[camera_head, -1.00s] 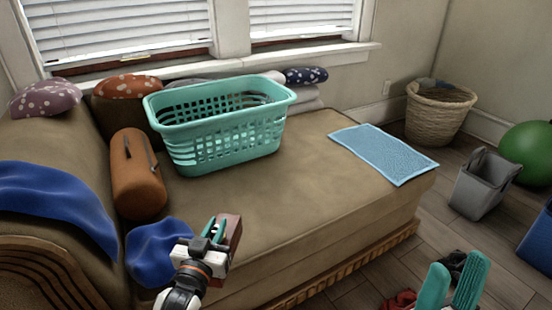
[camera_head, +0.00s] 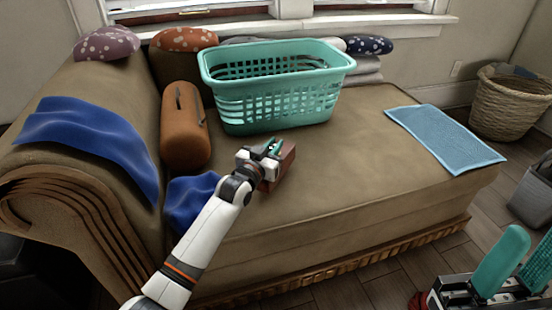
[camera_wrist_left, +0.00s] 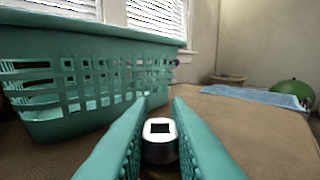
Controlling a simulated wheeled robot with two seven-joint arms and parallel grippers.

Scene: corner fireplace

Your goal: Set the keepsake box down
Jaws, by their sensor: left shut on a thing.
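The keepsake box (camera_head: 278,167), a small reddish-brown block, is at my left gripper (camera_head: 270,148) in the head view, over the sofa seat in front of the teal basket. My left gripper is shut on it; the wrist partly hides it. I cannot tell whether its underside touches the seat. In the left wrist view, a pale piece with a dark square (camera_wrist_left: 159,141) shows between the two teal fingers; the box's brown body is not clear there. My right gripper (camera_head: 520,262) is at the lower right of the head view, fingers apart and empty.
The teal laundry basket (camera_head: 277,100) stands close behind the box. An orange bolster (camera_head: 185,128) and blue cloth (camera_head: 190,200) lie to the left. A light blue mat (camera_head: 447,139) lies at the seat's right end. The tan seat (camera_head: 355,165) between is clear.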

